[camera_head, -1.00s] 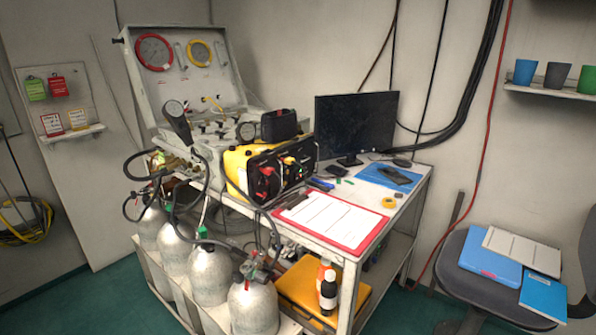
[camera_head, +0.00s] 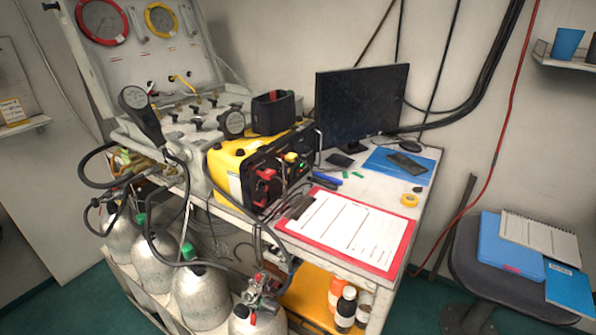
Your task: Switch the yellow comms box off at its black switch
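The yellow comms box (camera_head: 229,163) stands on the table to the left of the monitor, with its black front panel (camera_head: 284,170) facing right and toward me. Red and yellow connectors with cables sit on that panel, and a small green spot shows near its right part. The black switch is too small to make out in this view. A black open-topped pouch or case (camera_head: 273,112) sits on or just behind the box. My gripper is not in view.
A red clipboard (camera_head: 397,262) with paper lies at the table's front, beside yellow tape (camera_head: 409,200). A monitor (camera_head: 361,104) stands behind. Grey cylinders (camera_head: 203,298) and hoses crowd the lower left. A chair (camera_head: 462,268) with folders stands right.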

